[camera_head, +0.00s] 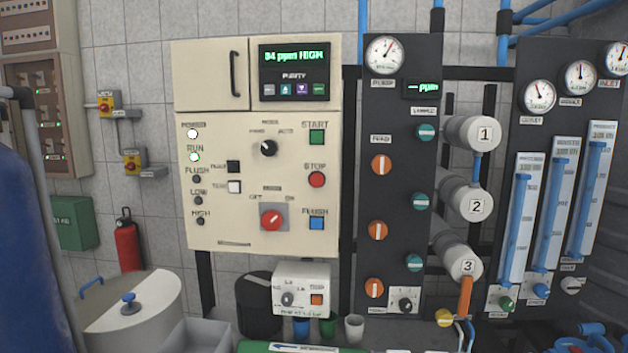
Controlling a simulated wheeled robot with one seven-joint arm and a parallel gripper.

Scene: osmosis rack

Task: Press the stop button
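The stop button (316,180) is a round red button on the right side of the cream control panel (215,220), under a "STOP" label. The display (294,72) reads "34 ppm HIGH". My gripper is not in view.
A dark panel (397,190) with orange and teal knobs stands right of the control panel, then numbered white cylinders (474,133) and blue flow tubes. A small white dosing box (302,290) sits below. A lidded tank (130,315) is at lower left. Nothing blocks the control panel's front.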

